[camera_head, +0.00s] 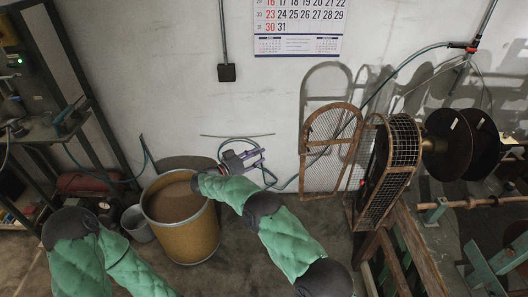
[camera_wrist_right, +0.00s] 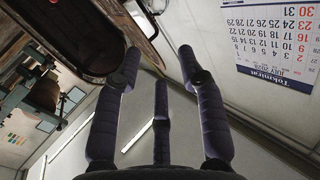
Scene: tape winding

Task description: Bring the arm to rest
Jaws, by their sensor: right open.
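My right arm (camera_head: 290,240), in a green sleeve with dark joints, reaches up and left from the bottom of the head view. Its purple-grey right gripper (camera_head: 258,160) is raised in front of the white wall, right of the drum's rim in the picture. In the right wrist view the fingers of this gripper (camera_wrist_right: 160,65) are spread apart with nothing between them. My left arm (camera_head: 80,260) shows at the bottom left, and its gripper is out of the picture.
A yellow drum (camera_head: 183,235) stands left of my right arm. A wire-mesh guard (camera_head: 400,150) on a rusty machine and dark reels (camera_head: 447,150) are at right. A cluttered shelf (camera_head: 50,130) is at left. A calendar (camera_head: 298,25) hangs on the wall. A hose (camera_head: 415,55) crosses at upper right.

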